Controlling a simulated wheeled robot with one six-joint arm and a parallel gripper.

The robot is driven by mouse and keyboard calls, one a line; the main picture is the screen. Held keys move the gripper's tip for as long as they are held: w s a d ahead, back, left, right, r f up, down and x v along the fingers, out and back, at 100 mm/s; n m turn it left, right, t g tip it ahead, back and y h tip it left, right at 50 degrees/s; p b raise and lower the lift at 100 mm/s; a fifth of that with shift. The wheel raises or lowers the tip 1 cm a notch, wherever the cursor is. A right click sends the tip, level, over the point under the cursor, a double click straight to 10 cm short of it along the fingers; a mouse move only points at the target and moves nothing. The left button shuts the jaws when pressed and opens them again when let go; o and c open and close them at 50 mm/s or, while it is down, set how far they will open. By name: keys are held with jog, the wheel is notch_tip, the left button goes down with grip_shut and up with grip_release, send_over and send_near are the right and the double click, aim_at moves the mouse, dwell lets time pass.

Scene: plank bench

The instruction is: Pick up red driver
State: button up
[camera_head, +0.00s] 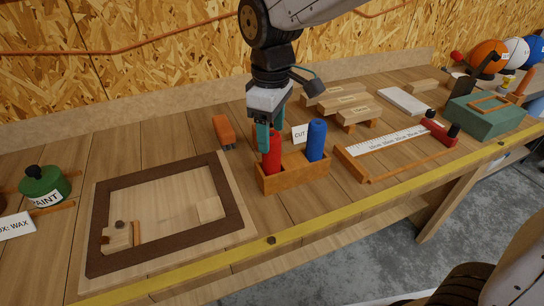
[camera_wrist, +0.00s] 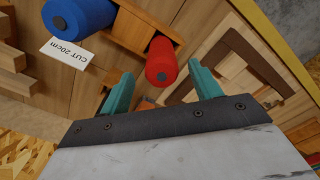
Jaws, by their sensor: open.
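The red driver (camera_head: 272,155) stands upright in a small wooden holder (camera_head: 293,181), in the left slot beside the blue driver (camera_head: 316,138). My gripper (camera_head: 269,134) is over the bench at the holder, with its teal fingers pointing down close to the red driver's handle. In the wrist view the red driver (camera_wrist: 161,62) shows ahead of my open gripper (camera_wrist: 160,88), roughly between the two spread fingertips. Nothing is held. The lower part of the driver is hidden inside the holder.
A "CUT" card (camera_head: 299,133) stands behind the holder. A white ruler (camera_head: 388,142), wood blocks (camera_head: 342,102) and a green box (camera_head: 486,119) are to the right. A yellow edge (camera_head: 270,240) runs along the bench front.

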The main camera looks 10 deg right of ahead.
aim_at(271, 154)
notch_tip(271, 154, down, 7)
jog(key=shift+s+r, duration=0.1)
jog(key=shift+r, duration=0.1)
jog(key=c, duration=1.2)
